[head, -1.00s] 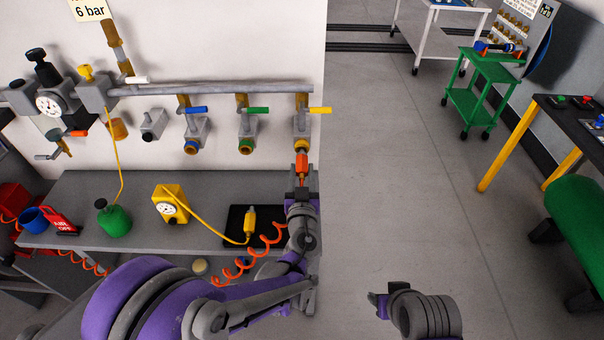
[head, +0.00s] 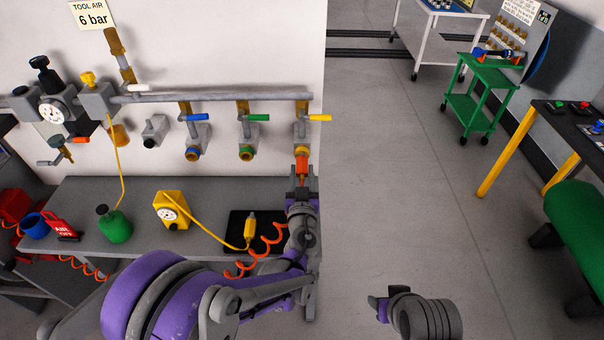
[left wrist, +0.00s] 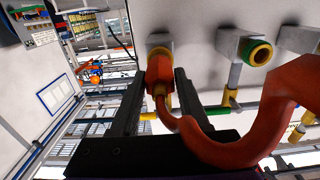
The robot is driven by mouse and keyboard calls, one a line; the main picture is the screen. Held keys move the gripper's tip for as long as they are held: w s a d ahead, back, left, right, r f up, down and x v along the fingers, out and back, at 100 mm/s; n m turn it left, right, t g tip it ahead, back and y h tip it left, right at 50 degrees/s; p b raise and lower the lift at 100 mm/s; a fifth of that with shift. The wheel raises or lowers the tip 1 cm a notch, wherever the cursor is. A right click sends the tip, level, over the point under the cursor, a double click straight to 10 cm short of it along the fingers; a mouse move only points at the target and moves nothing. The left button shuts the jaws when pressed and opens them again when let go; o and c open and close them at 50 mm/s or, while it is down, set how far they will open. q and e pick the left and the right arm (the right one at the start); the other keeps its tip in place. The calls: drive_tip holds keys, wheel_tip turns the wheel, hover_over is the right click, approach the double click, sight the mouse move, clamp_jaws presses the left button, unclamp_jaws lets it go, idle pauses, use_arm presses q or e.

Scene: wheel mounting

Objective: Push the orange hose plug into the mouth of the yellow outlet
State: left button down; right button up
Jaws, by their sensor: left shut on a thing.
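The orange hose plug (head: 302,166) is held upright between the fingers of my left gripper (head: 302,178), just below the yellow outlet (head: 302,143). The outlet hangs from the right end of the wall pipe, under a yellow lever. In the left wrist view my left gripper (left wrist: 160,98) has one dark finger on each side of the plug (left wrist: 158,74). The plug covers most of the outlet (left wrist: 160,42) there. They look touching or nearly so; any depth of insertion is hidden. My right gripper (head: 378,304) is low in the head view, away from the wall; its jaws are unclear.
Blue-lever (head: 194,140) and green-lever (head: 247,140) outlets hang left of the yellow one. The orange coiled hose (left wrist: 245,140) trails from the plug. A bench (head: 75,195) below carries a yellow gauge box (head: 171,210) and a black tray (head: 236,222).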

use_arm(q)
drive_tip(key=shift+c, duration=1.6)
unclamp_jaws()
drive_tip(key=shift+w, duration=0.15)
drive_tip(key=s+b, duration=0.1)
drive_tip(key=s, duration=1)
